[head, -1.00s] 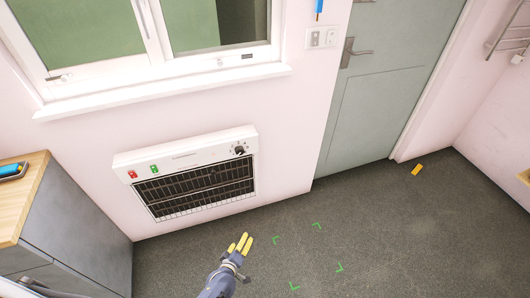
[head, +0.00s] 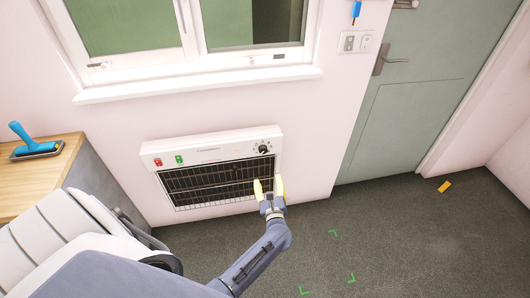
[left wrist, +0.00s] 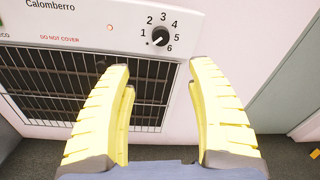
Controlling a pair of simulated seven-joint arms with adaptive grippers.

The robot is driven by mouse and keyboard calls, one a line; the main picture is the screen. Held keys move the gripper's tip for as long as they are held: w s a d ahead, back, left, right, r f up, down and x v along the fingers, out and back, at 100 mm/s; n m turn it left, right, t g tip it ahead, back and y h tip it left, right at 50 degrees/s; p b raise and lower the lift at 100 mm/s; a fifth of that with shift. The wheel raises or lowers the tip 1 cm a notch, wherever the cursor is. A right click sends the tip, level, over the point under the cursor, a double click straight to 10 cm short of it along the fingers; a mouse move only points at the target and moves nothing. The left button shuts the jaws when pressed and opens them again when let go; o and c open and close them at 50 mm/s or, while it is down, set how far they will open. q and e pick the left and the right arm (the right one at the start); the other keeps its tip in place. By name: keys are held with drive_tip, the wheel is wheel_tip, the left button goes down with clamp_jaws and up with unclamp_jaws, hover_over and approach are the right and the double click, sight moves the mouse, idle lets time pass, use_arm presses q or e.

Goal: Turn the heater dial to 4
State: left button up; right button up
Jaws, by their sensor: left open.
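The white wall heater (head: 212,149) hangs below the window, with a black grille and a black dial (head: 263,149) at its upper right. In the left wrist view the dial (left wrist: 159,38) has numbers 1 to 6 around it. A pale mark shows at its lower left, away from the 4 at upper right. My left gripper (head: 268,184), with yellow fingers, is open and empty just below the dial in the picture. In the left wrist view its fingers (left wrist: 160,68) stand apart on either side, below the dial, not touching it. My right gripper is out of view.
A red switch (head: 157,162) and a green switch (head: 179,159) sit on the heater's left. A wooden-topped cabinet (head: 40,178) with a blue-handled tool (head: 36,145) stands at left. A grey door (head: 405,120) is at right. Dark floor there is mostly clear, with a yellow object (head: 444,186).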

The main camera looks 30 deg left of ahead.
sight(263, 151)
use_arm(q)
drive_tip(key=x, duration=1.7)
drive_tip(key=shift+c, duration=0.4)
clamp_jaws()
